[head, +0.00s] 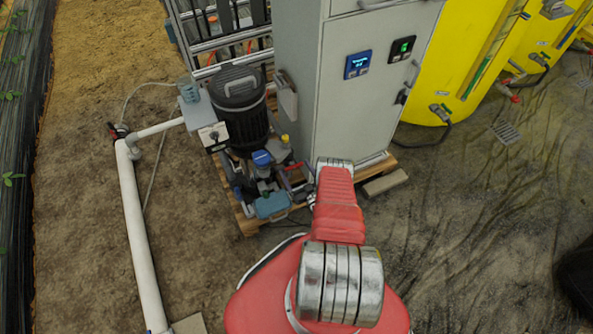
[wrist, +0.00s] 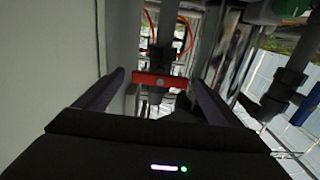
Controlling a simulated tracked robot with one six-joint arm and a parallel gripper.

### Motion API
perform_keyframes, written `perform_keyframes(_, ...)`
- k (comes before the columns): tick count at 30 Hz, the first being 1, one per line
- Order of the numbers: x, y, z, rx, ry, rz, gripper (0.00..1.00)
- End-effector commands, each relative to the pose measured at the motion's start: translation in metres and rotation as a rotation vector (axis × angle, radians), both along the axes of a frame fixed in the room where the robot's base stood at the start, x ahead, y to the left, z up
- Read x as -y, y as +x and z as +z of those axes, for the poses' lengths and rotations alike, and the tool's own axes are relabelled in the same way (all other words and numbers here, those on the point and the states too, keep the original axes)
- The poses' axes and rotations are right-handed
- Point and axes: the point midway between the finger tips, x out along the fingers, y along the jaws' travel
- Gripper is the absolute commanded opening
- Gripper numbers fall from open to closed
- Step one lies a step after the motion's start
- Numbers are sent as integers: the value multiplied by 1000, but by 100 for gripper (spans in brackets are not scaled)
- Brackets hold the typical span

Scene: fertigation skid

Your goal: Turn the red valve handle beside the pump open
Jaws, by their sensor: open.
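The red valve handle (wrist: 160,80) is a flat bar with a pale bolt at its middle, lying crosswise in the wrist view. My gripper (wrist: 158,82) is open, with one dark finger on each side of the bar near its ends. I cannot tell whether either finger touches it. A dark grey pipe rises behind the handle. In the head view, the pump (head: 240,120) has a black finned motor and stands on a pallet left of my red arm. A small red piece shows beside it, partly crowded by fittings and my wrist.
A grey control cabinet (head: 350,100) with two small displays stands close to my arm; its side fills the left of the wrist view. A white pipe (head: 138,230) runs along the floor at left. Yellow tanks (head: 465,60) stand at back right. The right floor is mostly clear.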

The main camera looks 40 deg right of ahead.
Motion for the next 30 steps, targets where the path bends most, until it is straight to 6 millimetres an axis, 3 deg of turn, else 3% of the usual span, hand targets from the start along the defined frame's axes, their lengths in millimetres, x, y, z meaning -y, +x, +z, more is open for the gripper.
perform_keyframes(11,1,5,0,0,0,-1,89)
perform_keyframes(27,2,5,0,0,0,-1,51)
perform_keyframes(30,5,5,0,0,-1,-2,48)
